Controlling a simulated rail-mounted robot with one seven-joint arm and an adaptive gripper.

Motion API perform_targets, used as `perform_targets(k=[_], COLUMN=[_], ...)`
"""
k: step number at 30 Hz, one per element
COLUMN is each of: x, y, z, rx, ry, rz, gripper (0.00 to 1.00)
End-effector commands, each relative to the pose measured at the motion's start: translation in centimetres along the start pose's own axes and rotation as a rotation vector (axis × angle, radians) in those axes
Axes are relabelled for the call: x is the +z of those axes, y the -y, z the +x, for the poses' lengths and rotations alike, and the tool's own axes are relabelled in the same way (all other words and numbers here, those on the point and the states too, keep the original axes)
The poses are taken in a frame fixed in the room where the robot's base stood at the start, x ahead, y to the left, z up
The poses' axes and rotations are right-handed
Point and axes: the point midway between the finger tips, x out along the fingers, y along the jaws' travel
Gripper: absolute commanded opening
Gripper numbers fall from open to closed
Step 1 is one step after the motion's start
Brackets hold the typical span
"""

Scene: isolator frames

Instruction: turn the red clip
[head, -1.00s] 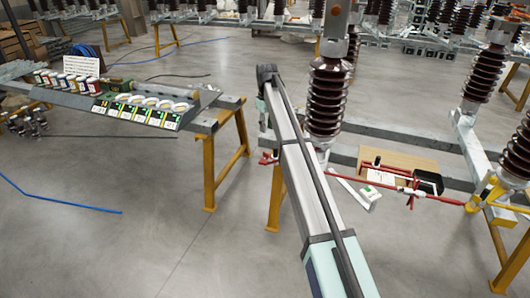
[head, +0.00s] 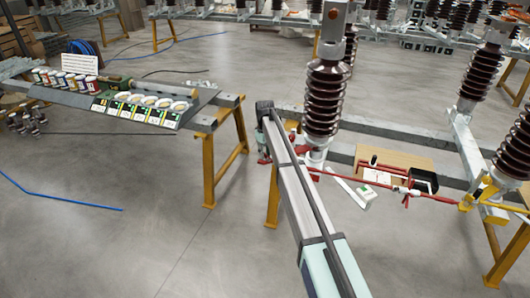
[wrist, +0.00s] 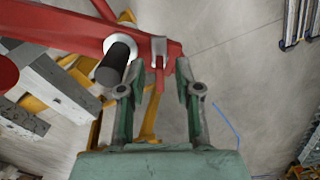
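In the wrist view the red clip (wrist: 159,77) is a small narrow red piece hanging in a pale grey fork at the end of a thick red bar (wrist: 60,22). My gripper (wrist: 160,70) is open, with one green-grey finger on each side of the clip. Gaps show between the clip and both fingertips, and the right fingertip is close to the end of the bar.
A black cylinder with a white collar (wrist: 117,60) sticks out from the bar just left of the clip. In the head view a brown insulator (head: 323,100) stands beside my arm. A cardboard piece with a black tray (head: 424,180) lies to the right.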

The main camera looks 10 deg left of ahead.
Motion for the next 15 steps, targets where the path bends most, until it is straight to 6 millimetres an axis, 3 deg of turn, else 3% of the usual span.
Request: perform_targets(k=[5, 8, 9, 15], x=[0.00, 0.00, 0.00, 0.00], y=[0.00, 0.00, 0.00, 0.00], z=[0.03, 0.03, 0.02, 0.02], rx=[0.000, 0.000, 0.000, 0.000], ry=[0.000, 0.000, 0.000, 0.000], rz=[0.000, 0.000, 0.000, 0.000], gripper=[0.33, 0.05, 0.00, 0.00])
